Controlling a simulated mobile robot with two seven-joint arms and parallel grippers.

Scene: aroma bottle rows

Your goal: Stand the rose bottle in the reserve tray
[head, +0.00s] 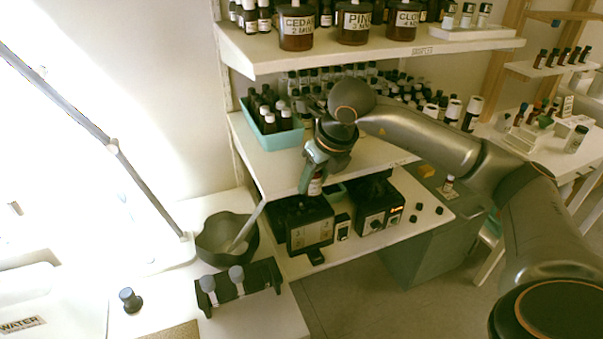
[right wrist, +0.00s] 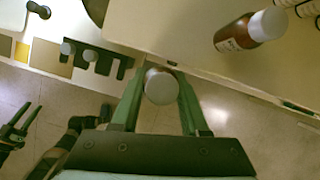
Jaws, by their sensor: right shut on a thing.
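My right gripper (head: 314,180) is shut on a small brown bottle with a pale label (head: 316,187), in front of the middle shelf. In the right wrist view the round grey-white cap (right wrist: 160,87) of this bottle sits between the fingertips. I cannot read its label, so I cannot tell by name that it is rose. A teal tray (head: 262,141) holding several dark bottles with pale caps stands on the middle shelf, left of the gripper. I cannot tell whether it is the reserve tray. Dark shapes (right wrist: 20,130) at the left of the wrist view may be my left gripper.
The upper shelf (head: 262,58) with big labelled jars overhangs the middle one. Black devices (head: 308,228) stand on the lower shelf. A dark bowl (head: 226,240) and a black rack (head: 240,285) stand at lower left.

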